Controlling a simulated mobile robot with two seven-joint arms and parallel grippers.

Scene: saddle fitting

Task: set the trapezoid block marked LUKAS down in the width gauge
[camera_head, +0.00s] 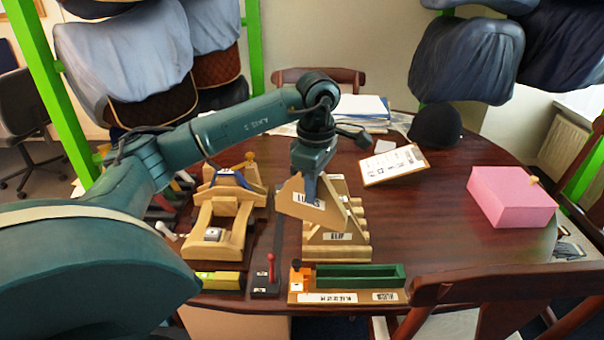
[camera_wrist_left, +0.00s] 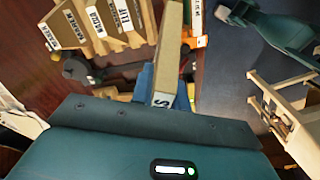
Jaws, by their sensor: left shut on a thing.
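My left gripper (camera_head: 313,190) points down and is shut on the LUKAS trapezoid block (camera_head: 312,209), a tan board with a white name label. The block is tilted and hangs in front of the wooden block rack (camera_head: 346,253), partly hiding it. In the left wrist view the LUKAS block (camera_wrist_left: 171,45) shows edge-on between the blue fingers (camera_wrist_left: 165,85). A board with a green channel and an orange piece (camera_head: 359,276) lies at the table's front edge and may be the width gauge; its label is too small to read. My right gripper is not in view.
The rack holds other labelled blocks, including ELIF (camera_head: 335,236). A wooden frame (camera_head: 238,243) stands left, beside a dark strip with a red lever (camera_head: 270,268). A clipboard (camera_head: 394,165), black cap (camera_head: 435,125) and pink box (camera_head: 511,197) are farther right. The table's right-centre is clear.

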